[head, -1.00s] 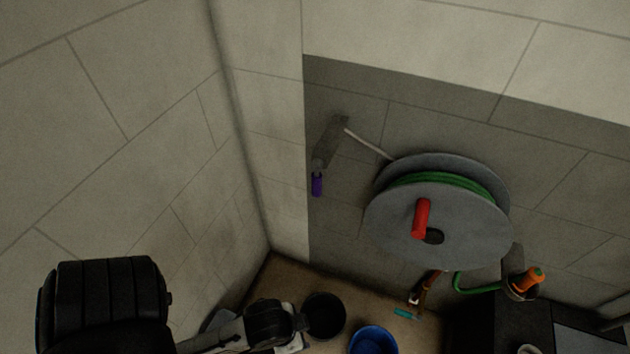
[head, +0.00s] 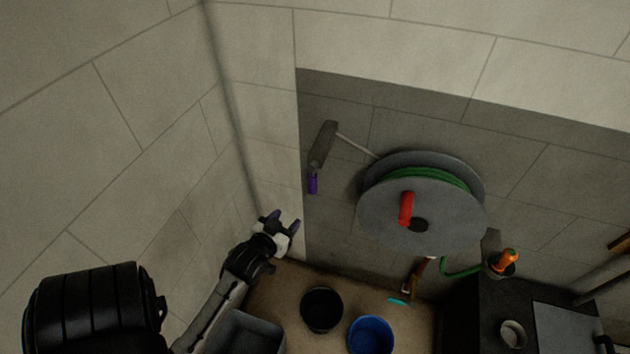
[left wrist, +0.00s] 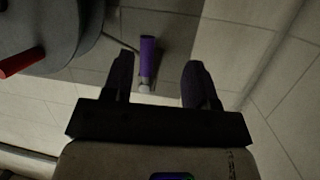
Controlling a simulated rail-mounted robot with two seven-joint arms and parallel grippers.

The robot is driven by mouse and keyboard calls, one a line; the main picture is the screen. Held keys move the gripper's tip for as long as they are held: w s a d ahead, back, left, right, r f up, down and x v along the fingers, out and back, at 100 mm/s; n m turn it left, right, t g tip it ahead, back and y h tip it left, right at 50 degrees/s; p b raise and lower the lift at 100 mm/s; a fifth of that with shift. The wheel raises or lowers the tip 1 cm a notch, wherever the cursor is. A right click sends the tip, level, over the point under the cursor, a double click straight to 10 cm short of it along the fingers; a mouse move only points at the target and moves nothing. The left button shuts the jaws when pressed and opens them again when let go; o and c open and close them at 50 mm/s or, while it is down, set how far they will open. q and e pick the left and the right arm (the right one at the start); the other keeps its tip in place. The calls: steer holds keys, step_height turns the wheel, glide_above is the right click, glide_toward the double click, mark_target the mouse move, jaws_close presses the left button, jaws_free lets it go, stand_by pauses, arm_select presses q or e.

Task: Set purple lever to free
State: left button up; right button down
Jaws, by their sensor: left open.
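The purple lever (head: 313,184) hangs at the lower end of a grey bracket (head: 323,145) on the wall, left of the hose reel. In the left wrist view the purple lever (left wrist: 148,58) stands between the lines of my two fingers, nearer the left finger, and beyond the fingertips. My left gripper (head: 284,222) is open and empty, below and left of the lever in the head view. It also shows in the left wrist view (left wrist: 158,75), with its fingers apart. No contact with the lever shows. My right gripper is not in view.
A grey hose reel (head: 430,215) with green hose and a red handle (head: 406,208) is right of the lever. A wall corner stands close to the left arm. A black bucket (head: 322,309), a blue bucket (head: 371,335) and a grey bin (head: 250,330) stand below.

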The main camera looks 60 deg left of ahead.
mark_target(316, 177)
arm_select(q)
steer(key=w+a+r+t, duration=0.1)
steer(key=w+a, duration=0.1)
steer(key=w, duration=0.2)
steer(key=w+a+r+t+b, duration=0.1)
steer(key=w+a+r, duration=0.1)
steer(key=w, duration=0.2)
steer(key=w+a+r+t+y, duration=0.1)
steer(key=w+a, duration=0.1)
steer(key=w, duration=0.3)
steer(key=shift+w+a+r, duration=0.1)
steer(key=shift+a+r, duration=0.15)
steer(key=shift+c, duration=0.3)
jaws_close()
